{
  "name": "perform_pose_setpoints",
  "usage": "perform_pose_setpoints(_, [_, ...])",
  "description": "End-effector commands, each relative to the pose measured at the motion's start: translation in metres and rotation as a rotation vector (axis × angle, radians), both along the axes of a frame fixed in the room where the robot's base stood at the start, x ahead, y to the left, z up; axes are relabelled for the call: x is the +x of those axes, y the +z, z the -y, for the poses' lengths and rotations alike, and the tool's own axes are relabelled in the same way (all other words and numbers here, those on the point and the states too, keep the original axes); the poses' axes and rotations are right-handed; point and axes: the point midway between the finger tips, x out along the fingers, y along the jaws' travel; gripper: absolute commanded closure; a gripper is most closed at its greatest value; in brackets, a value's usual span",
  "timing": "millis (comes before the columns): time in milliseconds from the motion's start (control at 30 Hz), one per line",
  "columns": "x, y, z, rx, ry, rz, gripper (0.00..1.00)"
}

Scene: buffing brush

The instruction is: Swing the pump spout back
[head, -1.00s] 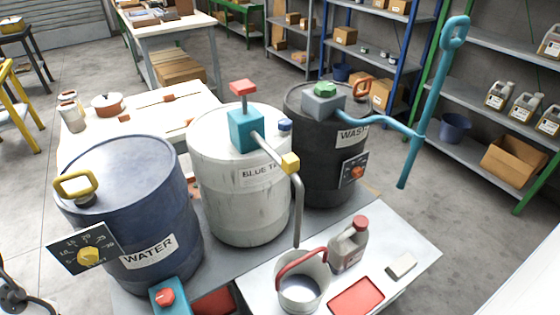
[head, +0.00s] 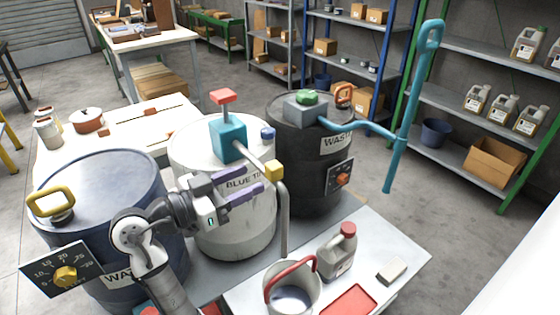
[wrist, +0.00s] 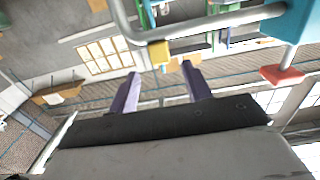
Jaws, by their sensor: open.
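A teal pump body (head: 228,139) with a red top (head: 223,97) stands on the white BLUE drum (head: 200,160). Its grey spout (head: 284,215) runs right through a yellow block (head: 274,170), then bends down towards a bucket (head: 291,294) with a red handle. My gripper (head: 252,182) is open and empty in front of the white drum, its purple fingers pointing right towards the spout. In the wrist view the yellow block (wrist: 158,53) and the grey spout (wrist: 215,24) lie just beyond the open fingertips. I cannot tell if they touch.
A blue drum (head: 100,180) stands left, behind my arm. A grey jug (head: 338,255) and a pale block (head: 392,270) sit on the front bench. Open floor lies right.

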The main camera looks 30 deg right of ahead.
Motion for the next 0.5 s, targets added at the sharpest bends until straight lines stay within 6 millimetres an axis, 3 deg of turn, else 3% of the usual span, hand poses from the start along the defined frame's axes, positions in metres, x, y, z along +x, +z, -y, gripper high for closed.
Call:
perform_pose_setpoints(200, [0.001,0.003,0.049,0.001,-0.004,-0.003,0.51])
perform_pose_setpoints(500, [0.003,0.001,0.088,-0.001,0.001,-0.003,0.51])
